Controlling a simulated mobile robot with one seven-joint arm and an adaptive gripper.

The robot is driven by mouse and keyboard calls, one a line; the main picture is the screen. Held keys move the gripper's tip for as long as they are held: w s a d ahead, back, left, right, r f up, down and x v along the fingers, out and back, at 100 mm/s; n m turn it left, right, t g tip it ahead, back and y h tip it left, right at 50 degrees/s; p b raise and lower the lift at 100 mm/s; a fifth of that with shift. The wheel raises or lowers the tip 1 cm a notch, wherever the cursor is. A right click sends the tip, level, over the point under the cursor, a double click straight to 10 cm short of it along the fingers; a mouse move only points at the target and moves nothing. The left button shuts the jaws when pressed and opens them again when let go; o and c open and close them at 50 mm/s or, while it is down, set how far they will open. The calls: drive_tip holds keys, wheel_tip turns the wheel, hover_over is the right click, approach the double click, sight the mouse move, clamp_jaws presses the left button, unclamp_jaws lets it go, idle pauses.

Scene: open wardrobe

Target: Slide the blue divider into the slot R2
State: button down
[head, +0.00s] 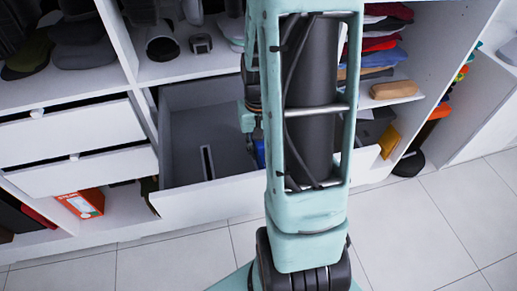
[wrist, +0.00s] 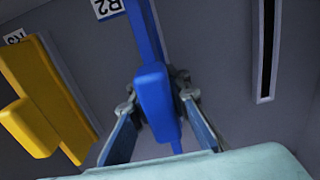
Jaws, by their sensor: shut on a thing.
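The blue divider (wrist: 155,95) is between the two fingers of my gripper (wrist: 158,97) in the wrist view, and the gripper is shut on it. Its far end runs up past the top edge of the wrist view. The R2 label (wrist: 107,8) is on the grey surface beside the divider, upside down in the picture. I cannot tell whether the divider's edge is in slot R2, as the divider covers that spot.
The open grey drawer (head: 178,125) has a dark vertical slot (head: 207,160). In the wrist view a yellow divider (wrist: 50,100) stands left near the R3 label (wrist: 14,36), and an empty slot (wrist: 266,50) is at right. An orange box (head: 82,203) sits lower left.

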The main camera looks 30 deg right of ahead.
drive_tip(key=shift+f, duration=0.4)
drive_tip(key=c, duration=1.7)
unclamp_jaws()
drive_tip(key=shift+r, duration=0.1)
drive_tip(key=shift+c, duration=0.2)
wheel_tip(320, 180, up, 12)
